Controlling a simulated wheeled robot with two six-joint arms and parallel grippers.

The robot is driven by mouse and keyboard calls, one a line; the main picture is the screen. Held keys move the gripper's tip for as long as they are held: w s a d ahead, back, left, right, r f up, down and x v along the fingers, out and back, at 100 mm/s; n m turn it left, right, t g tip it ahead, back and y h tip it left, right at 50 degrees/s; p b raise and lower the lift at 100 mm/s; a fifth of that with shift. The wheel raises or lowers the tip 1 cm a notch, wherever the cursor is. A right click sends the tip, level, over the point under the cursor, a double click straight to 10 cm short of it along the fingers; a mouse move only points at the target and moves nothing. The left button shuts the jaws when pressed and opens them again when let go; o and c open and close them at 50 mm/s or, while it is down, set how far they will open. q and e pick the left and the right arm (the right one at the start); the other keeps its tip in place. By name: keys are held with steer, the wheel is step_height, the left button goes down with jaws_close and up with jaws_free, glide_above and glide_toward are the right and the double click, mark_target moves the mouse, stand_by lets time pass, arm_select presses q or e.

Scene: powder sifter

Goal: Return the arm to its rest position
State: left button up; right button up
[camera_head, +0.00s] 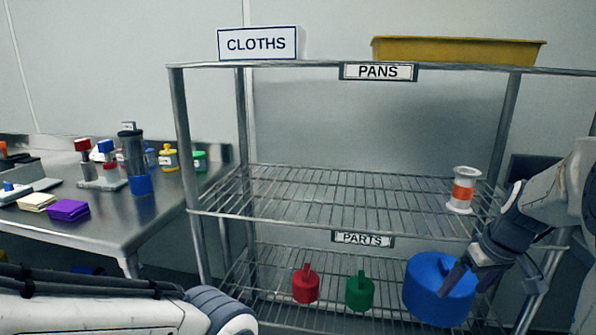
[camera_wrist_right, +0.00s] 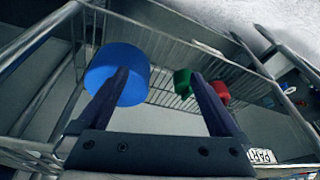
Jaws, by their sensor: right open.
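My right gripper (camera_head: 462,276) comes in from the right, in front of the shelf rack, with its fingers overlapping a large blue cylindrical part (camera_head: 428,290) in the head view. In the right wrist view the two fingers (camera_wrist_right: 158,73) are spread apart with nothing between them. The blue part (camera_wrist_right: 118,62) shows behind the left finger there; whether they touch I cannot tell. My left arm crosses the bottom left of the head view, but its gripper is out of the picture.
The wire rack (camera_head: 330,215) has a red part (camera_head: 305,287) and a green part (camera_head: 359,291) on its lower shelf. A white and orange spool (camera_head: 462,190) stands on the middle shelf. A yellow pan (camera_head: 455,50) is on top. A steel table (camera_head: 105,225) stands left.

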steer(key=w+a+f, duration=0.3)
steer(key=a+f, duration=0.2)
steer(key=f, duration=0.2)
steer(key=shift+w+f, duration=0.15)
steer(key=shift+f, duration=0.05)
steer(key=shift+a+r+p, duration=0.15)
steer(key=shift+p, duration=0.15)
